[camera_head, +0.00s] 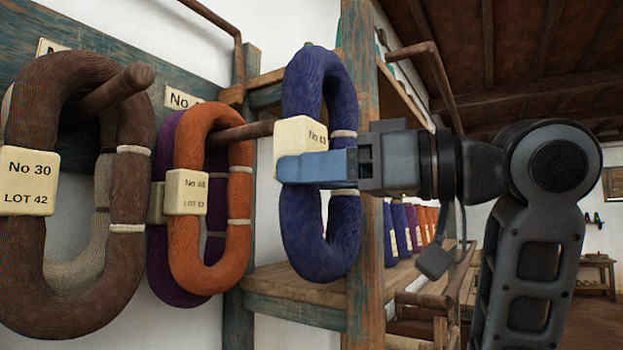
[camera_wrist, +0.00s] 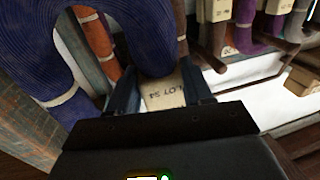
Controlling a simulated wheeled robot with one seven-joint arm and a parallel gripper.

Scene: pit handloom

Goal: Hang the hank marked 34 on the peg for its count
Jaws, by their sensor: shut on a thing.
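A dark blue hank (camera_head: 338,238) hangs upright from my gripper (camera_head: 282,169), which is shut on its cream tag (camera_head: 300,133). The tag's number is small and appears to read No 43, not clearly 34. In the wrist view the blue hank (camera_wrist: 155,38) is close up, with the tag (camera_wrist: 163,92) between the fingers reading LOT and an unclear number. A wooden peg (camera_head: 244,132) bears an orange hank (camera_head: 238,208), its tip ending near the blue hank's tag. I cannot tell whether it touches. Another peg (camera_head: 125,85) bears a brown hank (camera_head: 70,290) tagged No 30, LOT 42.
A purple hank (camera_head: 165,284) hangs behind the orange one. A number plate (camera_head: 182,98) on the rail is partly hidden. A wooden post (camera_head: 359,285) and shelf (camera_head: 290,283) stand close behind the blue hank. Several hanks (camera_head: 398,225) stand farther back. An upper peg (camera_head: 410,50) is empty.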

